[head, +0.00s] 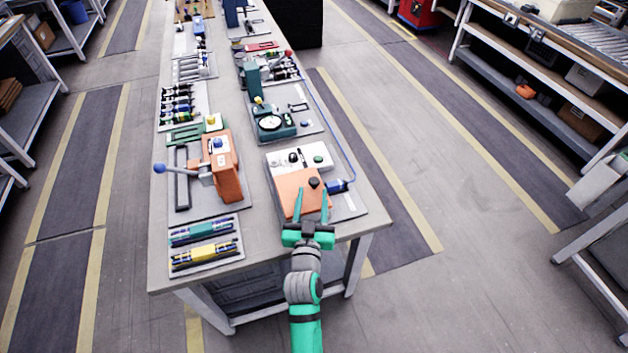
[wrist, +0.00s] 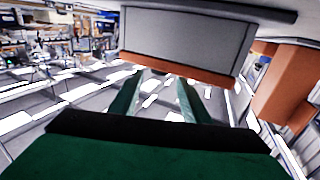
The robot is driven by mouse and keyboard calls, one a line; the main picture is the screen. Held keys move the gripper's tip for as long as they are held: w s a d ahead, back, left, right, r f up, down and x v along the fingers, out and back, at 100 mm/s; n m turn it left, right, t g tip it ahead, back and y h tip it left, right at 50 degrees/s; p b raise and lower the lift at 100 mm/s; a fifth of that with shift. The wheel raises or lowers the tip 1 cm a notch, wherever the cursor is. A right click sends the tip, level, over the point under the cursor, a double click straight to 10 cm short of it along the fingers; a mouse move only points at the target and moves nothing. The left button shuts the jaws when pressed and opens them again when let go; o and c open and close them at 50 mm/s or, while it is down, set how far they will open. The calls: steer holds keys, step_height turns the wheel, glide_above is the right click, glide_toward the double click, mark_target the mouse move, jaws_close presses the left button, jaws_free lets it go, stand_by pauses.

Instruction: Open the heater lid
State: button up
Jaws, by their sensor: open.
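The heater shows in the head view as a box with an orange lid (head: 294,196) at the near right end of the table. A black knob (head: 314,183) stands on the lid, which looks shut. In the wrist view, which looks upside down, the heater's grey side (wrist: 185,45) shows with the orange lid edge (wrist: 190,74) below it. My gripper (head: 312,204) is open and empty at the heater's near edge. In the wrist view its fingers (wrist: 162,82) point toward the lid edge. I cannot tell whether they touch it.
An orange lever press (head: 224,165) and a tray of coloured tools (head: 206,246) stand to the left. The aisle floor on the right is clear.

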mark_target(313, 185)
steer(key=shift+w+d, duration=0.15)
steer(key=shift+w, duration=1.45)
steer(key=shift+w+d, duration=0.1)
steer(key=shift+w, duration=1.45)
steer(key=shift+c, duration=0.4)
jaws_close()
